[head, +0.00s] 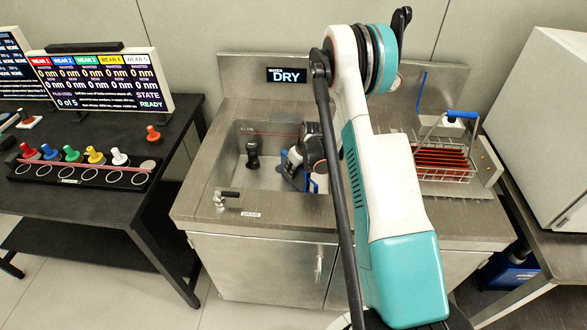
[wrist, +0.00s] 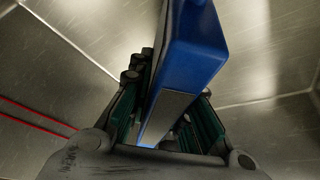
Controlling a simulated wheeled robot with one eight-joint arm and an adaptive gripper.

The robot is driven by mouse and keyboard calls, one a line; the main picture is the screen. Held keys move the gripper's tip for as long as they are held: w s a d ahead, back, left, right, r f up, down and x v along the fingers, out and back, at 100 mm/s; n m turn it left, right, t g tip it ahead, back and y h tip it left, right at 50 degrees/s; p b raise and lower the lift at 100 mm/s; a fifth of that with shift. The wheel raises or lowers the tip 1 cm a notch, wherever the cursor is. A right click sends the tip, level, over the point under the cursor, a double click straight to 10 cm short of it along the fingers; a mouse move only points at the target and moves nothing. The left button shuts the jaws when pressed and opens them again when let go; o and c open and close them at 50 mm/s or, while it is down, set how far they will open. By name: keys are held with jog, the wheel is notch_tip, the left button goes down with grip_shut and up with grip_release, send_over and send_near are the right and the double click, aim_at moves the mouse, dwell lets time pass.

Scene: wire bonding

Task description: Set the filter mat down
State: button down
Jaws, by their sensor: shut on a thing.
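My gripper (wrist: 165,112) is shut on a blue slab with a grey strip along its edge, which I take to be the filter mat (wrist: 200,50). The mat stands edge-on between the green finger pads and runs out of the top of the wrist view. In the head view my gripper (head: 303,172) is low inside the steel sink basin (head: 231,160), toward its right side. Only small blue parts of the mat (head: 315,183) show there; my wrist and arm hide the rest. I cannot tell if the mat touches the basin floor.
A black knobbed part (head: 252,153) stands in the basin, left of my gripper. A small tap-like lever (head: 228,194) sits on the front rim. A wire rack (head: 443,172) of brown plates stands right of my arm. A black table (head: 100,212) with coloured knobs is at left.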

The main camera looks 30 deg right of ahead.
aim_at(302, 166)
jog(key=shift+f, duration=0.2)
jog(key=c, duration=1.5)
grip_release()
jog(key=shift+r, duration=0.2)
jog(key=p+v, duration=0.3)
jog(key=v, duration=0.9)
jog(key=shift+w, duration=0.1)
jog(key=shift+r, duration=0.1)
